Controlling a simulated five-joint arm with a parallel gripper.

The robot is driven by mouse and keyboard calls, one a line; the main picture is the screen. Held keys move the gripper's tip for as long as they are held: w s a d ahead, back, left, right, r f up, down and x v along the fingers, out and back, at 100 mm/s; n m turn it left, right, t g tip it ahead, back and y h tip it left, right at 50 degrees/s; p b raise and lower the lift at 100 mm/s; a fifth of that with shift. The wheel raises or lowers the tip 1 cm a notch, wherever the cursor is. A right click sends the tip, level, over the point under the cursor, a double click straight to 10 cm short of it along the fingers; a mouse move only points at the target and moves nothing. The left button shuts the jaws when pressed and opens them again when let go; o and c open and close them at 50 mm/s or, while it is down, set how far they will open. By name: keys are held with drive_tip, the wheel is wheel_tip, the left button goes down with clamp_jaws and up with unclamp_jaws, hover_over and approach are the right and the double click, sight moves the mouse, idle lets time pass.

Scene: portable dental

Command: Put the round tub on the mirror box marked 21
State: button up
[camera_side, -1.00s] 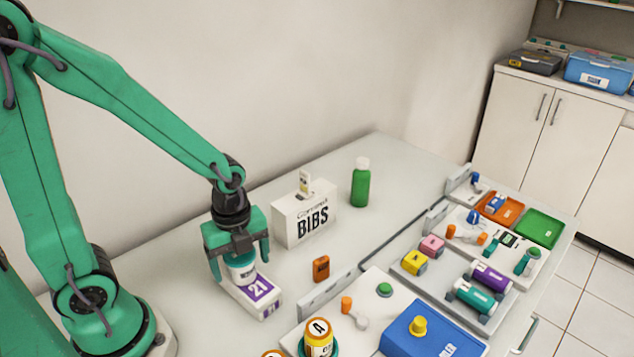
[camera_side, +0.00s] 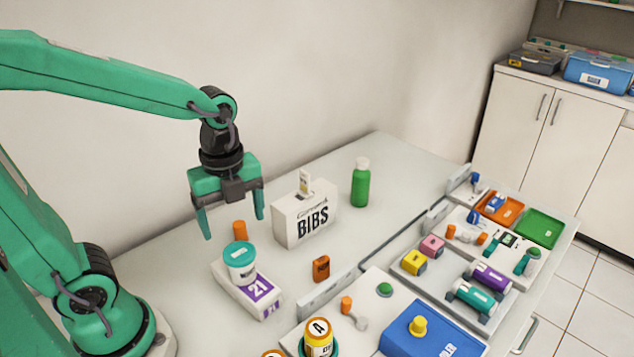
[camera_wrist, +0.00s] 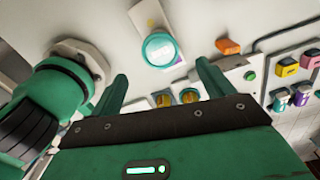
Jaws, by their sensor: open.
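The round tub (camera_side: 240,262), white with a teal lid, stands upright on the left part of the white mirror box (camera_side: 264,306) with the purple 21 label. In the wrist view the tub (camera_wrist: 160,50) shows lid-on beyond my fingers, with the mirror box (camera_wrist: 143,12) partly hidden under it. My gripper (camera_side: 234,228) is open and empty, raised above the tub and apart from it. It also shows in the wrist view (camera_wrist: 160,84) with its fingers spread.
The BIBS box (camera_side: 305,217) and a green bottle (camera_side: 361,185) stand further back. A small orange block (camera_side: 321,268) lies right of the mirror box. Trays with several items fill the right side.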

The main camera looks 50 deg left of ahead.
drive_tip(key=shift+r, duration=0.25)
idle(0.5)
wheel_tip(320, 180, up, 6)
drive_tip(key=s+a+n+t, duration=0.1)
drive_tip(key=n+t, duration=0.4)
drive_tip(key=n, duration=1.5)
drive_tip(key=shift+s+a+r+t, duration=0.15)
drive_tip(key=shift+s+a+t, duration=0.15)
drive_tip(key=shift+s, duration=0.5)
